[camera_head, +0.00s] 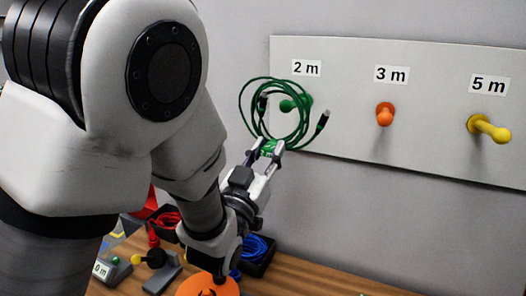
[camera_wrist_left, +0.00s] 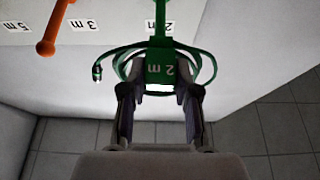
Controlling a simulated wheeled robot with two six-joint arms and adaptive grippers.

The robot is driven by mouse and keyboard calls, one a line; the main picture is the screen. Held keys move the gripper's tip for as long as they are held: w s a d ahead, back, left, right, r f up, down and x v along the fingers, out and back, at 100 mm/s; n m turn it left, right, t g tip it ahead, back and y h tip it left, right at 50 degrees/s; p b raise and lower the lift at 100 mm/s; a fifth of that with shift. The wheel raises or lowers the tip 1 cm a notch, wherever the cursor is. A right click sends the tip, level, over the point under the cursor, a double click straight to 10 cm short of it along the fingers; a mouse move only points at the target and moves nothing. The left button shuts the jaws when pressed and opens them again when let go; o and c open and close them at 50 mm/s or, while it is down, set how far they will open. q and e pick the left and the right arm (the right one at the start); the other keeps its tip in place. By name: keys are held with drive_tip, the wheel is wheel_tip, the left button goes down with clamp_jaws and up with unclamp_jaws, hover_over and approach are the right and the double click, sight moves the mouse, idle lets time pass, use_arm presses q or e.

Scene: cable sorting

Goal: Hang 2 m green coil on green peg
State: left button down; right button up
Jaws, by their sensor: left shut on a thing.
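The green coil (camera_head: 252,92) is a looped cable with dark plugs, held up in front of the wall board. My left gripper (camera_head: 268,148) is shut on its green tag at the bottom of the loops. In the left wrist view the tag (camera_wrist_left: 160,72) reads "2 m" upside down between the fingertips (camera_wrist_left: 160,90). The green peg (camera_head: 289,105), under the 2 m label, shows inside the coil's outline. In the left wrist view the green peg (camera_wrist_left: 160,14) lines up with the tag. I cannot tell whether its tip passes through the loops. My right gripper is out of view.
An orange peg (camera_head: 385,115) and a yellow peg (camera_head: 490,128) stick out of the board (camera_head: 430,75) to the right. Below, the table (camera_head: 310,283) holds a red cable (camera_head: 167,221), a blue cable (camera_head: 254,247) and an orange disc (camera_head: 207,287).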

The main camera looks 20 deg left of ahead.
use_arm(q)
drive_tip(key=shift+w, duration=0.8)
drive_tip(key=shift+w+f+p, duration=0.2)
drive_tip(key=shift+w+p, duration=0.3)
drive_tip(key=shift+w, duration=0.75)
drive_tip(key=w+f, duration=0.3)
drive_tip(key=w, duration=0.8)
drive_tip(key=shift+d+f, duration=0.25)
drive_tip(key=shift+f, duration=0.05)
drive_tip(key=c, duration=0.8)
unclamp_jaws()
drive_tip(key=shift+w, duration=0.1)
drive_tip(key=shift+o, duration=0.2)
